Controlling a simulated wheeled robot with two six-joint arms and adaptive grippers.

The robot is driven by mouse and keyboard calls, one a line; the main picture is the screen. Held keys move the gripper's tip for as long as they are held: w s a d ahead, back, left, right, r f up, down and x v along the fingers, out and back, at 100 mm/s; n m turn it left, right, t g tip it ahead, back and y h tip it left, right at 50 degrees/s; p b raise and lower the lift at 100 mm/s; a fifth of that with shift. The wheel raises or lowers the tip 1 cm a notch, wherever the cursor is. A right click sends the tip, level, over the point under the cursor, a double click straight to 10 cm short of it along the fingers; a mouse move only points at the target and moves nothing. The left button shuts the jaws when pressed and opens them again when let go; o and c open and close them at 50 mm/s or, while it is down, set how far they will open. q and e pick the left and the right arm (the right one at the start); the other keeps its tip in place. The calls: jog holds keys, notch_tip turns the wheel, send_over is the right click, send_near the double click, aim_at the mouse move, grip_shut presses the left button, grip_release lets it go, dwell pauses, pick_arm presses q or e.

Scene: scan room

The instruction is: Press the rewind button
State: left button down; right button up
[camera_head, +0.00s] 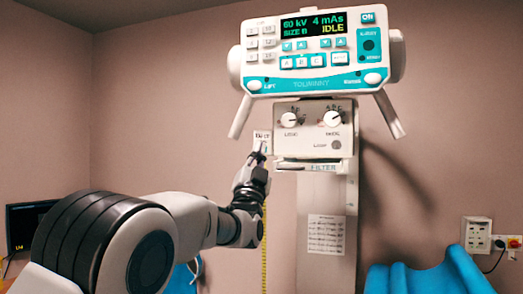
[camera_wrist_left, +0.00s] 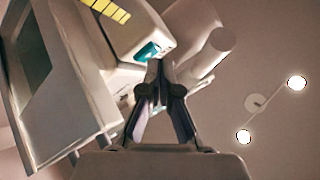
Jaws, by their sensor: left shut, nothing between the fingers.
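The control panel (camera_head: 312,52) of a white and teal X-ray unit hangs at the upper middle of the head view. Its display (camera_head: 313,24) reads 60 kV, 4 mAs, IDLE. Grey buttons (camera_head: 260,37) sit at its left, and more buttons lie under the display; their labels are too small to read, so I cannot tell which is rewind. My left gripper (camera_head: 258,155) is shut and empty, pointing up below the panel's left part, left of the knob box. In the left wrist view its fingertips (camera_wrist_left: 163,66) appear close to a white housing with a teal mark (camera_wrist_left: 149,51).
The knob box (camera_head: 313,130) has two dials and sits under the panel. Slanted handles (camera_head: 240,117) flank it. A column with a paper sheet (camera_head: 325,234) stands below. Blue supports (camera_head: 440,275) lie lower right. A dark monitor (camera_head: 25,225) is at left.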

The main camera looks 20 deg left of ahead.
pick_arm(q)
jog(key=shift+w, duration=0.35)
dwell(0.5)
jog(key=shift+s+b, duration=0.8)
jog(key=s+b, duration=0.5)
jog(key=shift+a, duration=0.1)
dwell(0.3)
